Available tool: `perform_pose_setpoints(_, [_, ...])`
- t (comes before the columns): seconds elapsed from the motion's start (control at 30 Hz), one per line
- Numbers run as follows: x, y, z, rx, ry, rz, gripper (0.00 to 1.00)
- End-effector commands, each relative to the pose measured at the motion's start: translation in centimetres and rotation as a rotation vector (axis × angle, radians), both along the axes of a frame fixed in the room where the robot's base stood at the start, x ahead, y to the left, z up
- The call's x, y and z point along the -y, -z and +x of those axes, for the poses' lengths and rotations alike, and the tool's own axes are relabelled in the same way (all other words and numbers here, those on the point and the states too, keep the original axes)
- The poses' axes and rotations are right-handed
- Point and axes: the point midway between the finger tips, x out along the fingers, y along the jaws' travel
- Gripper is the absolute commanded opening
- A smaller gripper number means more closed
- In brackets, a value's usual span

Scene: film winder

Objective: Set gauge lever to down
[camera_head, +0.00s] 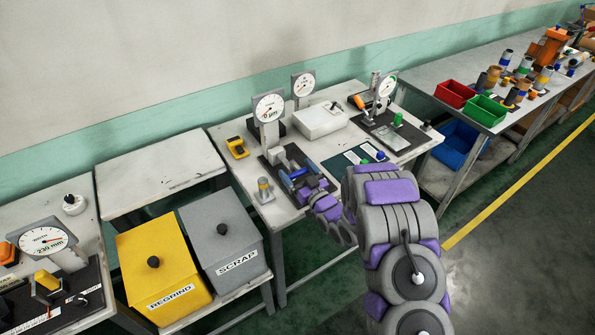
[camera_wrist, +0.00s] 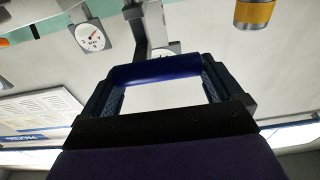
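A white dial gauge (camera_head: 268,107) stands on a dark base (camera_head: 272,163) on the middle table. My gripper (camera_head: 302,180) is at this base, in front of and below the dial. In the wrist view, the fingers of my gripper (camera_wrist: 155,85) are spread wide apart. A blue bar-shaped handle (camera_wrist: 155,70), which looks like the gauge lever's, lies across between the fingertips. I cannot tell whether the fingers touch its ends. The lever's pivot and tilt are hidden by my gripper.
A spool with an orange band (camera_head: 264,189) stands left of my gripper. A yellow device (camera_head: 237,147), a white box (camera_head: 320,120) and another gauge stand (camera_head: 388,88) share the table. Yellow (camera_head: 165,265) and grey (camera_head: 222,240) bins stand at the front left.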

Motion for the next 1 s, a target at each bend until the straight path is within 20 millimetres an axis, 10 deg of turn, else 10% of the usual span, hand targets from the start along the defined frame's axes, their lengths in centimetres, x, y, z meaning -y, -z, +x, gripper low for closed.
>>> perform_pose_setpoints(0.47, [0.9,0.1,-1.1,-0.001,0.001,0.000,1.00])
perform_pose_setpoints(1.0, [7.3,1.8,-10.2,-0.005,0.008,0.002,1.00])
